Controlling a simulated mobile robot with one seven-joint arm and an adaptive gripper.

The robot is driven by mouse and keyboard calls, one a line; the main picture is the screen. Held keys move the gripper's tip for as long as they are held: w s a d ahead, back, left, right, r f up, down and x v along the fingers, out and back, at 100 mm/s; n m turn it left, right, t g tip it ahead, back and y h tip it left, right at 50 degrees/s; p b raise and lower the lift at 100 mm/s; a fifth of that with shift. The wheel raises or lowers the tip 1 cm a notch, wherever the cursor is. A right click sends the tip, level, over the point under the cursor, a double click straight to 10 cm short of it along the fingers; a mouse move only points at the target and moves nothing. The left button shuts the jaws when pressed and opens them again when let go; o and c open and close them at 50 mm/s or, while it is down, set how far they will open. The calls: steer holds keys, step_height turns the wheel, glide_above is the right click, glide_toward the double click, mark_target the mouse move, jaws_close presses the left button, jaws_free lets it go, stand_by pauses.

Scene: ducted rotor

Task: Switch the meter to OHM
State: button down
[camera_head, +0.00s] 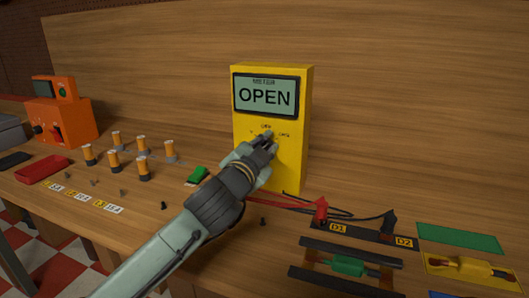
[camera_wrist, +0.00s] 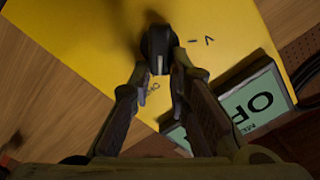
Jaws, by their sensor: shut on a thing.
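The yellow meter (camera_head: 287,172) stands upright at the back of the bench, and its display (camera_head: 265,96) reads OPEN. My gripper (camera_head: 267,138) is at the dial on its front, covering most of the knob. In the wrist view, my gripper (camera_wrist: 160,62) is closed with a finger on each side of the black knob (camera_wrist: 157,42). A pale mark shows on the knob's end nearest the camera, close to a small rotated label (camera_wrist: 152,88) that is hard to read. A V-like mark (camera_wrist: 209,40) lies to the right. The display (camera_wrist: 250,104) is partly hidden by a finger.
Red and black probes (camera_head: 321,210) and their leads lie right of the meter's base. A small green part (camera_head: 197,175) lies to its left. Several orange-and-black cylinders (camera_head: 142,145) and an orange device (camera_head: 62,113) stand farther left. A wooden panel rises behind the meter.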

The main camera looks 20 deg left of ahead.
steer(key=shift+d+f+m+b, duration=0.2)
steer(key=shift+m+b, duration=0.35)
steer(key=shift+m, duration=0.55)
steer(key=c, duration=1.5)
jaws_free()
steer(key=s, duration=1.2)
